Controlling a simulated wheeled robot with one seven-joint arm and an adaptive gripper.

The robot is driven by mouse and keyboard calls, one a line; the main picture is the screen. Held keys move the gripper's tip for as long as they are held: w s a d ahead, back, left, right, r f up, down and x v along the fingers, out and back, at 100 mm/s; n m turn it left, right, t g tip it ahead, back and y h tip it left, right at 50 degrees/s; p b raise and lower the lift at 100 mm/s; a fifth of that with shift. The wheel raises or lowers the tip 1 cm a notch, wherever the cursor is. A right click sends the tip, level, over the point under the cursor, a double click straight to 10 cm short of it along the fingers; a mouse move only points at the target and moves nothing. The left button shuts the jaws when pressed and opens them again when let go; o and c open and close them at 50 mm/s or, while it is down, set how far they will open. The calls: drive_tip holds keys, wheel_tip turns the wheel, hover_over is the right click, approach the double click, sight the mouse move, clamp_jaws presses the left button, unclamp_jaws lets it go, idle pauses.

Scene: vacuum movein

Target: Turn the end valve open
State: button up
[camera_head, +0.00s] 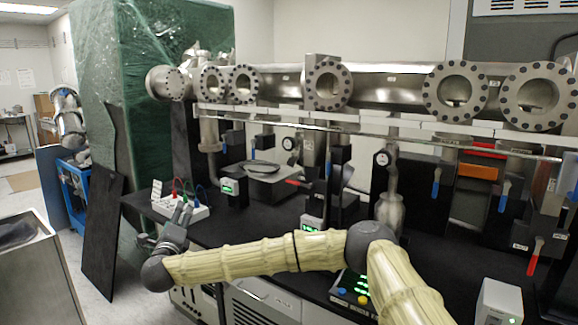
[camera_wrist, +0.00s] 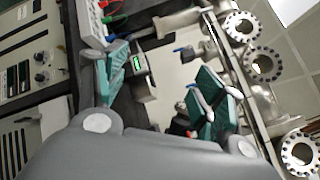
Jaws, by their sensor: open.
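My gripper (camera_head: 182,215) is at the left end of the black bench, in front of the white box with coloured cables. In the wrist view its two teal-padded fingers (camera_wrist: 155,75) are spread apart, with nothing between them. The steel manifold (camera_head: 385,88) runs above the bench. A blue valve lever (camera_head: 228,147) hangs near its left end, beyond my gripper. A small blue-tipped part (camera_wrist: 181,50) shows past the fingers in the wrist view. Other levers, blue (camera_head: 436,182) and red (camera_head: 535,256), hang at the right. I cannot tell which valve is the end valve.
The white cable box (camera_head: 187,211) and a gauge with a green display (camera_head: 228,187) stand close to my gripper. A dark panel (camera_head: 103,235) leans at the left of the bench. A small white box (camera_head: 499,303) stands at front right.

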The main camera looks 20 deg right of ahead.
drive_tip(key=w+d+r+m+g+h, duration=0.2)
drive_tip(key=w+d+r+m+h, duration=0.35)
drive_tip(key=d+r+m, duration=0.4)
drive_tip(key=m+g+h, duration=0.6)
drive_tip(key=m, duration=0.2)
approach(287, 143)
drive_tip(key=p+x, duration=0.2)
drive_tip(key=x, duration=0.9)
drive_tip(key=shift+d+p, duration=0.15)
drive_tip(key=shift+p, duration=0.2)
drive_tip(key=c, duration=1)
